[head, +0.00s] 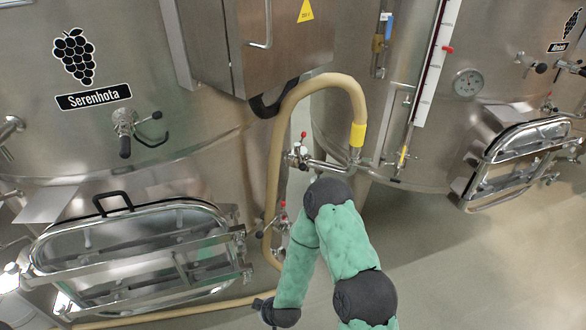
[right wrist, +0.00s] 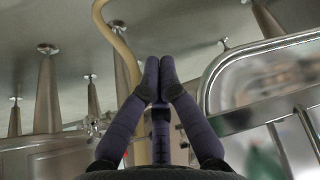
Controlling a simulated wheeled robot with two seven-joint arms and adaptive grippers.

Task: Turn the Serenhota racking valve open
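The Serenhota vat (head: 200,150) fills the left of the head view, with its name plate (head: 93,96) below a grape emblem. My left gripper is out of view.
A second valve with a red-tipped lever (head: 300,152) sits higher, by the hose's yellow end (head: 357,135). The Serenhota vat's framed door (head: 130,240) juts out at lower left; its frame (right wrist: 225,60) is close right of my fingers. Open floor (head: 470,270) lies at right.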

